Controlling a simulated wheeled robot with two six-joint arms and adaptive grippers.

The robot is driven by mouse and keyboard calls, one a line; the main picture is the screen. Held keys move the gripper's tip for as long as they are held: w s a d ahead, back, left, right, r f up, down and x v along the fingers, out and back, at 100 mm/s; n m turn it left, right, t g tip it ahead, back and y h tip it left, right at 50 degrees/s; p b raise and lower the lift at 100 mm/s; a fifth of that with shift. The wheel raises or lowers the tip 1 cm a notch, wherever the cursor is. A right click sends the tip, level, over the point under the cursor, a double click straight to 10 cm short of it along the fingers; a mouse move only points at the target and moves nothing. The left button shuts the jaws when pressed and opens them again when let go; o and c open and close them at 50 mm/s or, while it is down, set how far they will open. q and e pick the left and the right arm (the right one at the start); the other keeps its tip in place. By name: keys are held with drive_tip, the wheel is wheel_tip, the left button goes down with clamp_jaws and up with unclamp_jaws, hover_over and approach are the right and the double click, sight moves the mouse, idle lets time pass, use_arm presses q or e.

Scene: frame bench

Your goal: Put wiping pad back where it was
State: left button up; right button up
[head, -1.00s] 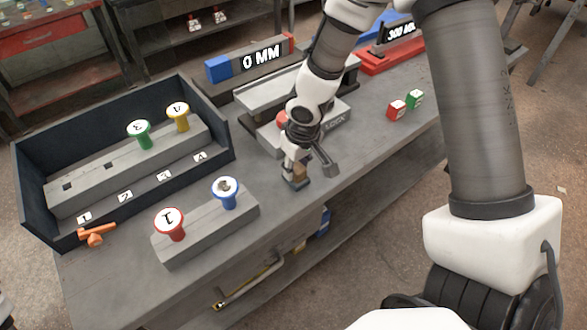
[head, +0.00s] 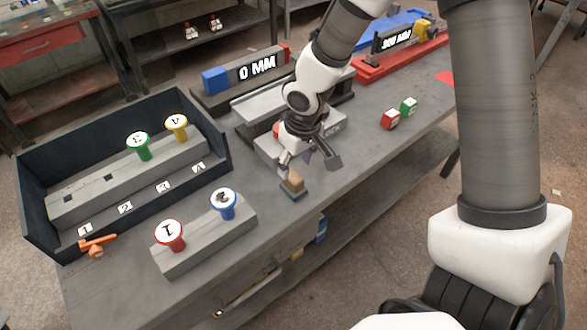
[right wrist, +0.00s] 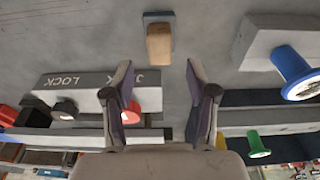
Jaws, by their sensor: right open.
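The wiping pad (head: 293,187) is a small block with a tan handle on a dark blue-grey base. It lies flat on the grey bench top near the front edge, to the right of the block with the red and blue knobs. In the right wrist view the pad (right wrist: 159,43) sits ahead of the fingertips, centred between them. My right gripper (head: 309,164) is open and empty, a little behind and above the pad, apart from it. Its two spread fingers show in the right wrist view (right wrist: 159,75). My left gripper is out of view.
A grey block (head: 205,240) with red and blue knobs stands left of the pad. A dark tray (head: 35,215) holds green and yellow knobs. The LOCK fixture (head: 265,150) is behind the gripper. Red and green cubes (head: 391,119) stand right. Bench is clear right of the pad.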

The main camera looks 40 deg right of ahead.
sight(299, 182)
wheel_tip(299, 182, up, 6)
drive_tip(key=s, duration=0.1)
